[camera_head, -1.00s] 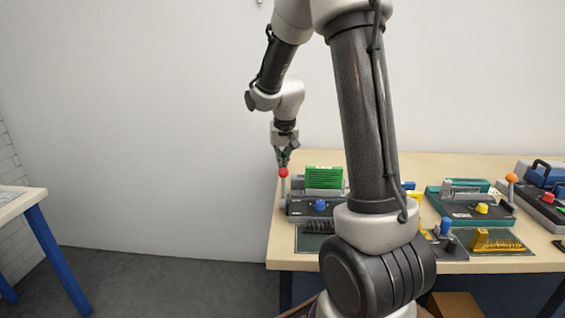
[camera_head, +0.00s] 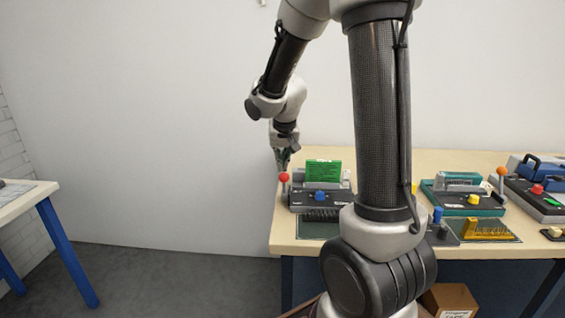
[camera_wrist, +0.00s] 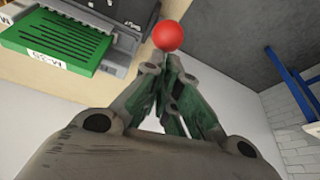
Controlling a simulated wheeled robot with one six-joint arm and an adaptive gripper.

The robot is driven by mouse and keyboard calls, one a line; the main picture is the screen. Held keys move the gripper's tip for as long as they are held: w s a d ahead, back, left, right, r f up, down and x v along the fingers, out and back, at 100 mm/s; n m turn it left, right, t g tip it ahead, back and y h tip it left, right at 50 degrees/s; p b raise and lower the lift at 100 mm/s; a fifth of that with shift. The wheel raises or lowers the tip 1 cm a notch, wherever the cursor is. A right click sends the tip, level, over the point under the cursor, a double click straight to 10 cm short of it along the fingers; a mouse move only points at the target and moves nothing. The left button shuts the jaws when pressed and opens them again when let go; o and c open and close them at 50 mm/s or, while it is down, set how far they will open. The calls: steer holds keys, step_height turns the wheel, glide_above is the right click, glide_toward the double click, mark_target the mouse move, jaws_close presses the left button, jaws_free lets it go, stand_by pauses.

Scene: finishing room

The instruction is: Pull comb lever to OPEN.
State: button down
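The comb lever is a thin upright rod with a red ball knob (camera_head: 284,177) at the left side of a dark grey binding machine (camera_head: 338,200). A green sheet stack (camera_head: 322,171) stands in the machine. My gripper (camera_head: 283,164) points down just above and behind the red knob. In the wrist view the fingertips (camera_wrist: 166,64) come together right by the red knob (camera_wrist: 168,36), and the knob shows whole beyond them. The fingers look shut, with nothing clearly between them. Whether they touch the lever is hidden. The machine's green stack (camera_wrist: 55,40) shows upper left there.
The wooden table (camera_head: 283,235) also bears a teal machine (camera_head: 462,198) and a machine with an orange-knobbed lever (camera_head: 501,171) to the right. My arm hides the table's middle. A blue-legged table (camera_head: 40,195) stands left, with open floor between.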

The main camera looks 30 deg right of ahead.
steer(key=shift+s+a+f, duration=0.3)
steer(key=shift+s+f, duration=0.2)
steer(key=shift+s, duration=0.25)
steer(key=shift+s+a, duration=0.1)
steer(key=w+d+r, duration=0.1)
steer(key=w+r, duration=0.3)
steer(key=s+a+r, duration=0.4)
steer(key=s+r, duration=0.1)
steer(key=s, duration=0.2)
steer(key=shift+s, duration=0.2)
